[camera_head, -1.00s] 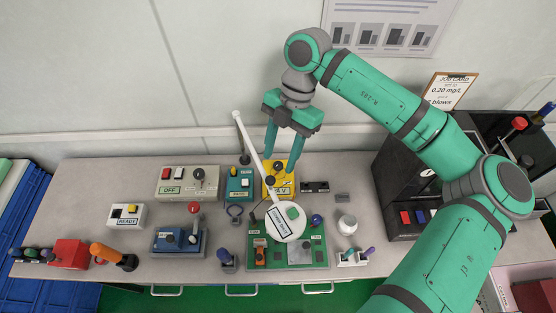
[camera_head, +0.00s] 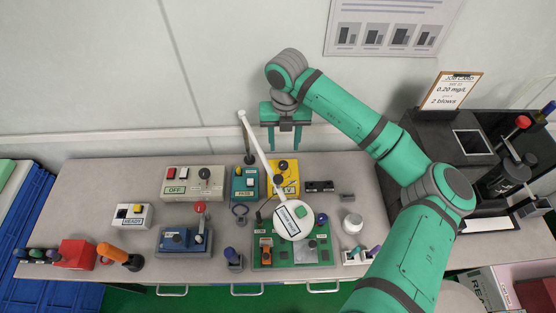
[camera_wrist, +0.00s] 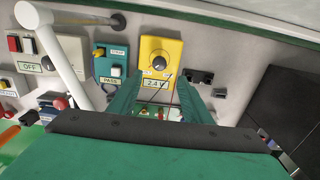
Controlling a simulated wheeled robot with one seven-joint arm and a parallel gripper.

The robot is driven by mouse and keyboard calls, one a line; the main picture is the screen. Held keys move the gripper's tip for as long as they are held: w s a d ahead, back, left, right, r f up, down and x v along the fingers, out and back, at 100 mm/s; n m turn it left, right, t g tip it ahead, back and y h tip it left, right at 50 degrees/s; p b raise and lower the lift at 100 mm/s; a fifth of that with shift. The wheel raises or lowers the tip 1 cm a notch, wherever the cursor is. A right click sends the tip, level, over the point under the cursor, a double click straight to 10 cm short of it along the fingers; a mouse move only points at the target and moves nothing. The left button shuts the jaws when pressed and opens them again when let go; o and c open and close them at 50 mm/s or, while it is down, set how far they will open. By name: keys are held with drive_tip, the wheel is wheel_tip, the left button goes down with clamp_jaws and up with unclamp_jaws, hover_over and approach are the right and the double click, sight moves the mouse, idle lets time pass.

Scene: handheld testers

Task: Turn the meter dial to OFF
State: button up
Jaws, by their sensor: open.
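The yellow meter (camera_head: 291,188) stands near the back of the bench. The lamp arm partly covers it in the head view. In the wrist view the meter (camera_wrist: 174,52) is clear, with a round black dial (camera_wrist: 158,63) and a display that appears to read 2.4 V. A thin dark line, seemingly a lead, crosses its lower front. The dial's pointer setting is too small to read. My gripper (camera_head: 284,149) is open and empty, apart from the meter, with its fingers pointing down behind it. In the wrist view my gripper's fingers (camera_wrist: 157,82) frame the meter's lower part.
A white lamp (camera_head: 294,220) leans over the bench, its arm (camera_head: 256,145) close to my gripper's left. A teal box (camera_head: 245,184) and a grey box labelled OFF (camera_head: 207,184) stand left of the meter. Small black blocks (camera_head: 319,186) sit to its right. A wall rises behind.

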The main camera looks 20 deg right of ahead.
sight(283, 164)
wheel_tip(283, 164, down, 10)
drive_tip(key=shift+r, duration=0.1)
idle(0.4)
drive_tip(key=c, duration=1.1)
drive_tip(key=shift+o, duration=0.2)
